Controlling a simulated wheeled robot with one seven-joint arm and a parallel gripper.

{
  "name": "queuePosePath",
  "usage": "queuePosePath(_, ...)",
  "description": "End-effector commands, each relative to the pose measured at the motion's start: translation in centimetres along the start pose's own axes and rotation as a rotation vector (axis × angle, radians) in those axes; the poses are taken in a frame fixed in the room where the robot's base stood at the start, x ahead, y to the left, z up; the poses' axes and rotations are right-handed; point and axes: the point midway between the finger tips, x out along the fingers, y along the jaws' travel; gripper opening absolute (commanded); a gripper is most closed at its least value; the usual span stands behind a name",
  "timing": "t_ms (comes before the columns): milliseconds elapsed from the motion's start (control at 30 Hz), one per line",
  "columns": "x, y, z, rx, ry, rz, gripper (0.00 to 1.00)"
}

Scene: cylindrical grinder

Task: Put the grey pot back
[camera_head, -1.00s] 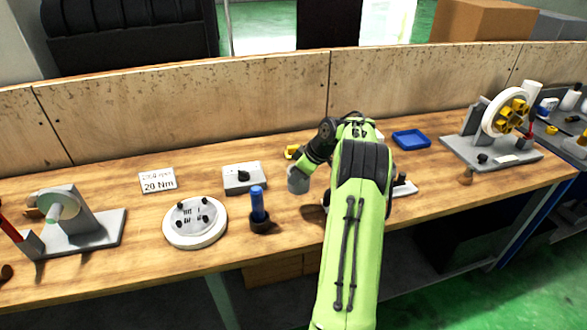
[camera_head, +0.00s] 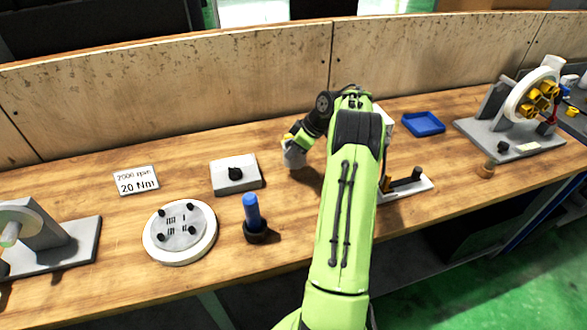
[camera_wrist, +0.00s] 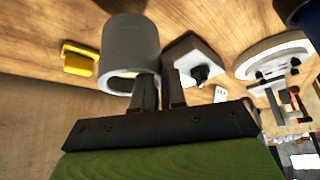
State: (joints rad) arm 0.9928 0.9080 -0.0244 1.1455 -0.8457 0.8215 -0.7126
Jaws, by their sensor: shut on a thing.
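The grey pot (camera_head: 293,155) is a short hollow cylinder near the middle of the bench, at the end of my arm. In the wrist view the grey pot (camera_wrist: 130,45) has its open end towards my gripper (camera_wrist: 160,88). My gripper is shut on the pot's wall, with the left finger at the rim. In the head view my gripper (camera_head: 298,140) is partly hidden by my own wrist. I cannot tell whether the pot touches the bench top.
A grey box with a black knob (camera_head: 236,174) is left of the pot. A blue-handled piece (camera_head: 252,218) and a round white plate (camera_head: 180,255) stand nearer the front. A yellow block (camera_wrist: 78,58) shows in the wrist view. A blue tray (camera_head: 423,125) is right. The back panel (camera_head: 170,85) bounds the bench.

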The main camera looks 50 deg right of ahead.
Motion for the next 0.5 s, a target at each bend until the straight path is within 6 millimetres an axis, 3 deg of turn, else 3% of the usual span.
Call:
queuePosePath(267, 4.3, 0.1, 2.5, 0.001, -0.001, 0.000, 0.00)
queuePosePath(500, 4.5, 0.1, 2.6, -0.001, 0.001, 0.004, 0.00)
